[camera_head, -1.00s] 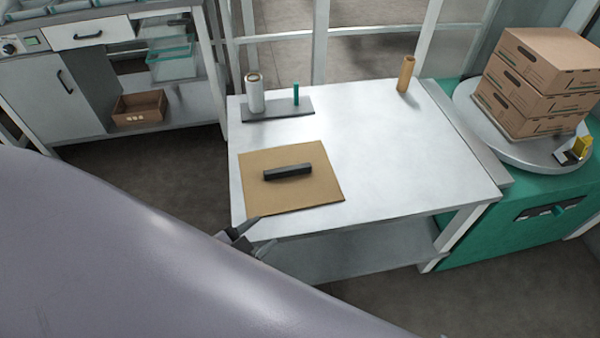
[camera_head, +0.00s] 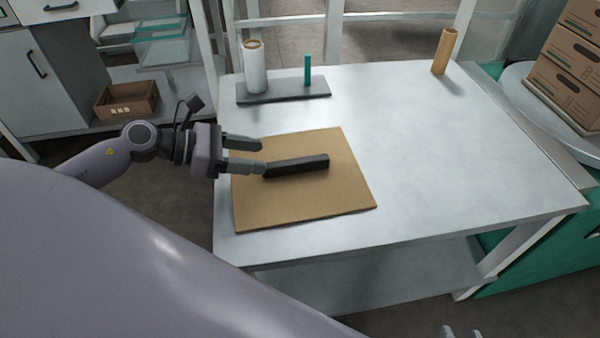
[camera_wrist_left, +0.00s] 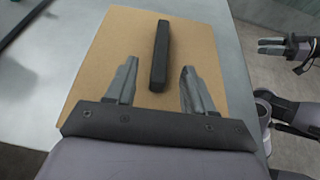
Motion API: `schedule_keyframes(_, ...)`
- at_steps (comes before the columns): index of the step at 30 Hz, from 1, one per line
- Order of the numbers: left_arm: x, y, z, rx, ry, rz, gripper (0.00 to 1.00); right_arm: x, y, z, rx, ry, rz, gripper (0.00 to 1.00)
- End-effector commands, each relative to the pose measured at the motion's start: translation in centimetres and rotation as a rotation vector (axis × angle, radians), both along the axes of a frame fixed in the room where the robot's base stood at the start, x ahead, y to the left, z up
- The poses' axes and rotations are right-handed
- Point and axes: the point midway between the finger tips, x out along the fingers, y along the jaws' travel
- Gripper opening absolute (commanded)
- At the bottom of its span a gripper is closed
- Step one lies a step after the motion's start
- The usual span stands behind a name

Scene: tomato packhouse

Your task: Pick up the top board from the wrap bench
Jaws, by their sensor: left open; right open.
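The top board (camera_head: 300,205) is a flat brown square sheet with a black bar handle (camera_head: 298,165) across its middle. It lies on the left front part of the white wrap bench (camera_head: 440,150). My left gripper (camera_head: 263,156) is open at the left end of the handle, over the board. In the left wrist view the open fingers (camera_wrist_left: 155,88) point along the board (camera_wrist_left: 100,70), with the handle (camera_wrist_left: 160,55) between and ahead of them. My right gripper (camera_head: 462,332) shows only its fingertips at the bottom edge; it also shows in the left wrist view (camera_wrist_left: 270,46), open and empty.
A dark stand (camera_head: 290,92) with a white roll (camera_head: 254,70) and a green post (camera_head: 308,70) is at the bench's back left. A brown tube (camera_head: 444,52) stands at the back right. Stacked cartons (camera_head: 570,85) sit beyond the right edge. The bench's right half is clear.

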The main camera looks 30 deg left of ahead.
Motion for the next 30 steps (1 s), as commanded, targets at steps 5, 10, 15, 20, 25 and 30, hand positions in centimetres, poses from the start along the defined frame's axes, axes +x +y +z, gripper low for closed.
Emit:
schedule_keyframes(5, 0.7, -0.9, -0.4, 0.003, -0.002, -0.004, 0.53, 0.1, 0.1, 0.1, 0.0, -0.003, 0.003, 0.43)
schedule_keyframes(10, 1.3, -1.6, -0.8, 0.002, -0.002, -0.002, 0.53, 0.1, 0.2, 0.1, 0.001, -0.006, 0.004, 0.43)
schedule_keyframes(15, 2.4, -3.1, -1.6, -0.002, -0.002, -0.001, 0.53, 0.1, 0.3, 0.1, 0.001, -0.01, 0.008, 0.43)
schedule_keyframes(20, 3.5, -4.4, -2.4, -0.002, -0.001, 0.0, 0.53, 0.2, 0.4, 0.2, 0.002, -0.014, 0.009, 0.43)
schedule_keyframes(25, 4.0, -5.0, -2.7, 0.0, 0.0, -0.001, 0.53, 0.2, 0.4, 0.2, 0.002, -0.015, 0.011, 0.43)
schedule_keyframes(30, 4.0, -5.0, -2.7, 0.0, 0.002, -0.001, 0.53, 0.2, 0.4, 0.2, 0.002, -0.015, 0.011, 0.43)
